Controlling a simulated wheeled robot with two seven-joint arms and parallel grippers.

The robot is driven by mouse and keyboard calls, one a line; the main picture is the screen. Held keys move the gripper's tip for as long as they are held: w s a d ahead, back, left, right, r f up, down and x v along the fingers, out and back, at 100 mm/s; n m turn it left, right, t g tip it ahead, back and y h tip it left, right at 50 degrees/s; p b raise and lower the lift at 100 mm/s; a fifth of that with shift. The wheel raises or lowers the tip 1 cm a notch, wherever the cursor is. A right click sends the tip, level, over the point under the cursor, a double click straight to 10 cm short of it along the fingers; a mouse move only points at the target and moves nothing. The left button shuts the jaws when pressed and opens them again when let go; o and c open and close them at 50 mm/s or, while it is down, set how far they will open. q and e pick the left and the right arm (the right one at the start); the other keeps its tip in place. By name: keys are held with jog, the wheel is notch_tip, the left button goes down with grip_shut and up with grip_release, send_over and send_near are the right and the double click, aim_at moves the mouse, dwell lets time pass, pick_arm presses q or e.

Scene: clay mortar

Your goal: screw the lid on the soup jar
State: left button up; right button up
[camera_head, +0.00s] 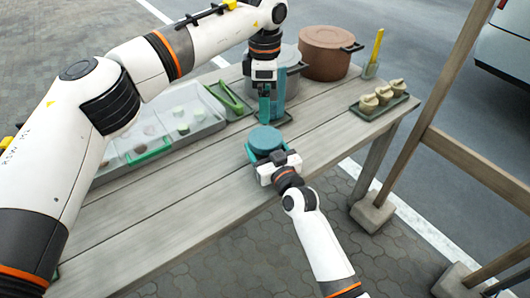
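A round teal lid (265,138) shows near the front edge of the table, its flat top facing up. I cannot tell whether anything is under it. My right gripper (268,154) reaches it from the front, with its fingers around the lid's near side, and looks shut on it.
A grey pot (291,60) stands close behind the blue vessel, and a brown lidded pot (326,54) stands farther back. A tray of pale buns (378,98) is at the right. A clear partitioned box (176,128) is at the left. The front boards are mostly clear.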

jog(key=o, duration=0.5)
jog(key=shift+c, duration=0.2)
jog(key=v, duration=1.2)
jog(key=shift+p, duration=0.3)
